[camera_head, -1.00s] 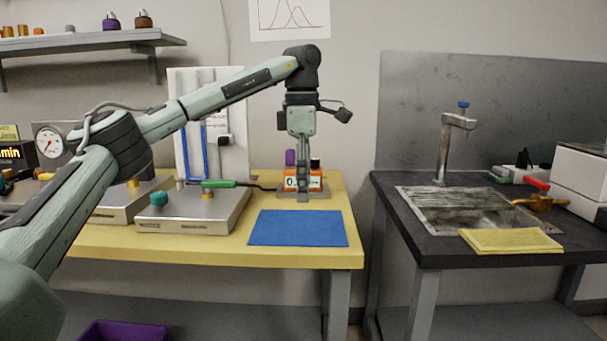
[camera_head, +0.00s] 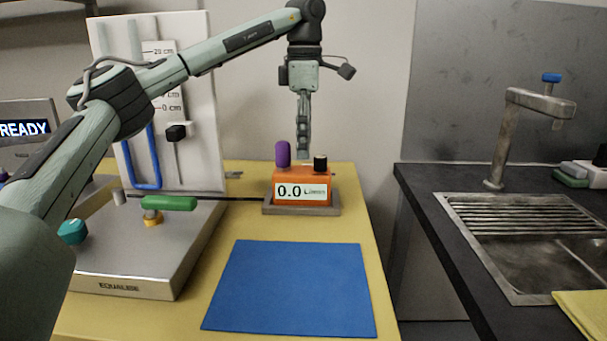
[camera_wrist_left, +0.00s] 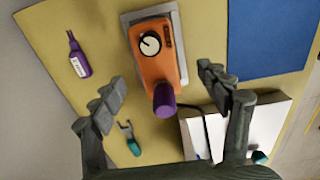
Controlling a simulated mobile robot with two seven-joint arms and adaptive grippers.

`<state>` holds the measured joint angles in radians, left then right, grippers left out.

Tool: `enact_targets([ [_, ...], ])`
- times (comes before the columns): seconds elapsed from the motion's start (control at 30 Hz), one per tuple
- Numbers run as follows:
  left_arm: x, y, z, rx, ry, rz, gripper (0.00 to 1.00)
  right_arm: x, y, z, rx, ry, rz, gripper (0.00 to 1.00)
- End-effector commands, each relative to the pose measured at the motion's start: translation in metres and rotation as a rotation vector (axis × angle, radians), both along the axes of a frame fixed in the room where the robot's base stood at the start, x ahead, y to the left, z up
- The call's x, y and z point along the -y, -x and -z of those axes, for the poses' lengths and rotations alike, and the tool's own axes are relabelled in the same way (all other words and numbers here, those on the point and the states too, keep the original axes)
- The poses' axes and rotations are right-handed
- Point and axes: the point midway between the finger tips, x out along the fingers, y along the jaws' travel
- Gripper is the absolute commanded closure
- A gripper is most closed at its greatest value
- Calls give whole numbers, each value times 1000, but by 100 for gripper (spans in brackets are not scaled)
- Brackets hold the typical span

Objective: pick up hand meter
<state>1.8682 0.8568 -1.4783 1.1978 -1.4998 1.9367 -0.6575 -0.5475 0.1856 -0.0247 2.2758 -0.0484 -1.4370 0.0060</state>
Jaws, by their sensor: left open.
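The hand meter is an orange box (camera_head: 302,187) whose display reads 0.0. It sits upright in a grey cradle (camera_head: 325,210) on the yellow table, with a purple knob and a black knob on top. My left gripper (camera_head: 303,157) points straight down over it in the head view, seen edge-on. In the left wrist view my left gripper (camera_wrist_left: 160,75) is open and empty, one finger on each side of the orange meter (camera_wrist_left: 155,68). The fingers look apart from it; their exact height above it is hard to tell. My right gripper is not in view.
A blue mat (camera_head: 290,285) lies in front of the meter. A purple item (camera_wrist_left: 78,62) and a teal-handled tool (camera_wrist_left: 131,142) lie nearby. A sink (camera_head: 540,250) stands right.

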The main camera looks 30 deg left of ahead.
Motion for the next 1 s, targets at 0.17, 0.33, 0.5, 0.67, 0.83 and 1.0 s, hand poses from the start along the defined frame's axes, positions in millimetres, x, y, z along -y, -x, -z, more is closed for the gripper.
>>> enact_targets([
  [0.17,0,0,6,-1,0,1,24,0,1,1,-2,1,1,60],
  [0.33,-1,1,26,-2,0,0,24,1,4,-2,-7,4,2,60],
  [0.5,-3,5,48,-1,0,1,24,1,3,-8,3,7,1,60],
  [0.67,-4,6,70,-1,-1,1,24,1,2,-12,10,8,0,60],
  [0.83,-4,6,78,0,0,-1,24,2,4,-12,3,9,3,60],
  [1.0,-4,6,78,0,0,-1,24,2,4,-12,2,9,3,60],
])
